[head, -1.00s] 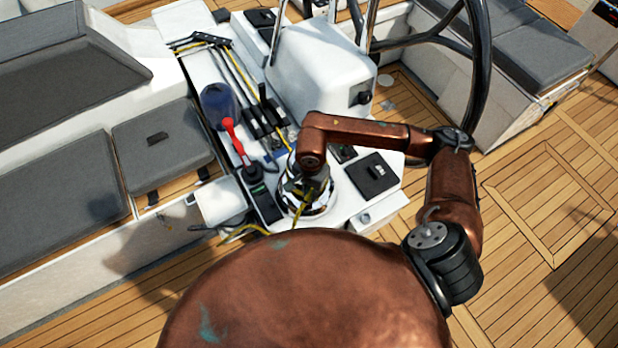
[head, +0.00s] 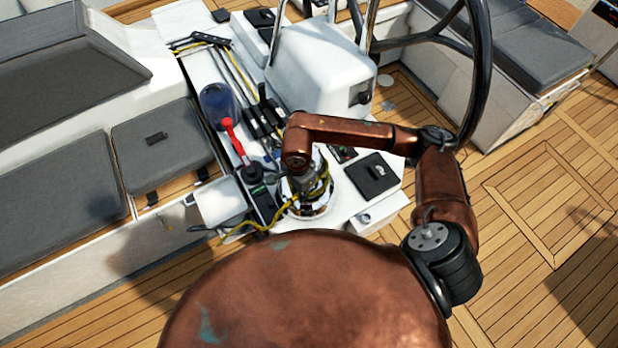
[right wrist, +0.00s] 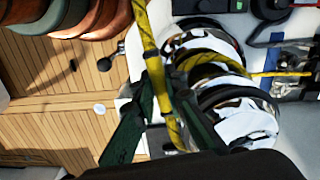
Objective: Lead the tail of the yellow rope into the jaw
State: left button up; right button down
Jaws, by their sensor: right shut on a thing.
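The chrome winch (head: 308,209) stands on the white console in the head view. In the right wrist view the winch (right wrist: 240,122) shows its drum and dark rims side-on. The yellow rope (right wrist: 205,62) lies around the drum. A length of it passes between the dark green fingers of my right gripper (right wrist: 160,95), which is shut on it beside the winch. In the head view my right gripper (head: 303,184) is over the winch's left part, and the rope's loose end (head: 258,226) hangs at the left. I cannot make out the jaw clearly. My left gripper is not in view.
A red-handled lever (head: 232,138) stands left of the winch. Several black rope clutches (head: 262,118) lie behind it. The steering wheel (head: 483,70) is at the right. A black panel (head: 372,174) lies right of the winch. The teak floor (head: 540,190) at the right is clear.

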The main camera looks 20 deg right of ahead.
jog(key=shift+w+a+m, duration=0.65)
jog(key=shift+a+m, duration=0.1)
jog(key=shift+m, duration=0.25)
jog(key=c, duration=2.4)
grip_release()
jog(key=shift+w+a, duration=0.1)
jog(key=o, duration=0.5)
jog(key=shift+o, duration=0.4)
jog(key=o, duration=0.4)
